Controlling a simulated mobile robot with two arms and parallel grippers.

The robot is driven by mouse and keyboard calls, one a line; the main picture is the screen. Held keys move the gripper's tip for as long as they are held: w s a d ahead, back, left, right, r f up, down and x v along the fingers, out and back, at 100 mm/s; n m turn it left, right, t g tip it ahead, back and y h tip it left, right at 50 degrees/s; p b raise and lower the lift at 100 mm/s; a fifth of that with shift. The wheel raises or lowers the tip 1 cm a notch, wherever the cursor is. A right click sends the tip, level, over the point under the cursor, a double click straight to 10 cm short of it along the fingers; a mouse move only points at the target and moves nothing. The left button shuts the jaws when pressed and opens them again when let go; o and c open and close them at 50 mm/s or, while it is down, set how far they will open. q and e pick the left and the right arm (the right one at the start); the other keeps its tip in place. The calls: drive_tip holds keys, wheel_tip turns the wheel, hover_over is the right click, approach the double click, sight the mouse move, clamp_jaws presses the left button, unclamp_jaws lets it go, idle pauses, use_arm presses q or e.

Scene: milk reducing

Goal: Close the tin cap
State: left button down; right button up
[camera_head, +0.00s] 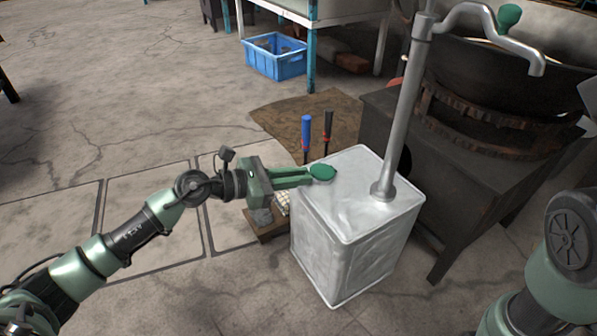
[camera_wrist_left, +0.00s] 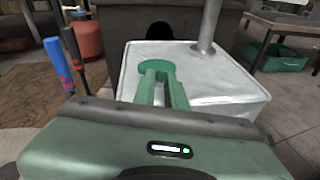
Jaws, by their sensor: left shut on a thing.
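A silvery square tin (camera_head: 340,248) stands upright on the floor in the head view, with a pipe (camera_head: 398,125) rising from its top. A round green cap (camera_head: 322,172) is at the top's left corner; the wrist view shows it (camera_wrist_left: 156,63) at the far end of my fingers. My left gripper (camera_head: 308,176) reaches in from the left, level with the tin's top (camera_wrist_left: 205,72), and is shut on the green cap. Whether the cap is seated on the opening is hidden. My right gripper is out of view; only part of my right arm shows at the lower right.
A blue-handled tool (camera_head: 306,135) and a black-handled tool (camera_head: 328,130) stand behind the tin. A dark stove block (camera_head: 450,165) with a large pan (camera_head: 500,85) is close on the right. A blue crate (camera_head: 275,57) sits farther back.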

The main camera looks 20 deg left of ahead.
use_arm(q)
drive_tip(key=shift+s+d+f, duration=0.1)
drive_tip(key=shift+s+f, duration=0.05)
drive_tip(key=shift+f, duration=0.45)
drive_tip(key=c, duration=1.5)
unclamp_jaws()
drive_tip(key=shift+d+r, duration=0.1)
drive_tip(key=shift+r, duration=0.1)
drive_tip(key=p+v, duration=0.2)
drive_tip(key=v, duration=0.5)
drive_tip(key=shift+s+a, duration=0.1)
drive_tip(key=shift+a, duration=0.2)
